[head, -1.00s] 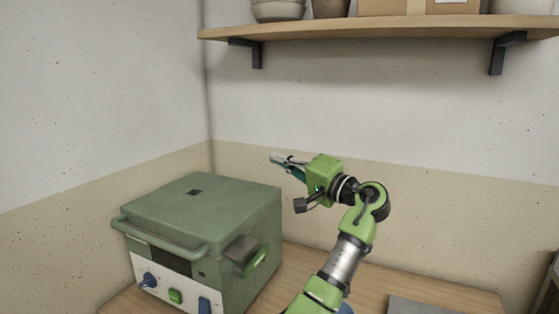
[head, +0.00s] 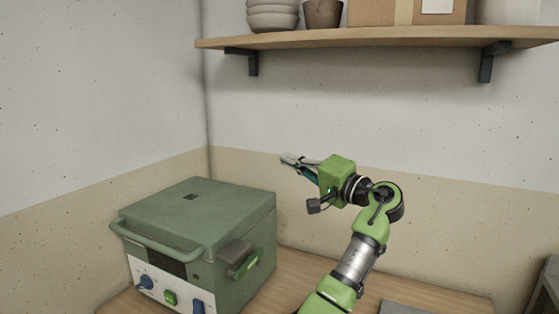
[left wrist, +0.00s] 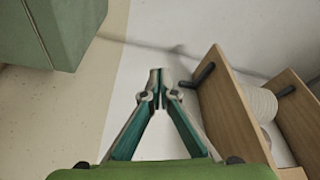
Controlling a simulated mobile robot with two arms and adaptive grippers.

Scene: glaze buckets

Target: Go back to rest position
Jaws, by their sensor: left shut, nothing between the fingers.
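My left gripper (head: 287,160) is shut and empty in the head view. It is raised in front of the back wall, above and to the right of the green kiln-like box. It points left. In the left wrist view its two teal fingers (left wrist: 157,88) meet at the tips with nothing between them. My right gripper is in neither view.
A green box with a lid, a front handle and knobs (head: 232,204) stands on the wooden table (head: 290,268). A wall shelf (head: 370,39) above holds stacked bowls (head: 272,14), a brown pot (head: 323,13) and a cardboard box (head: 372,11). A grey slab (head: 402,307) lies at the table's front.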

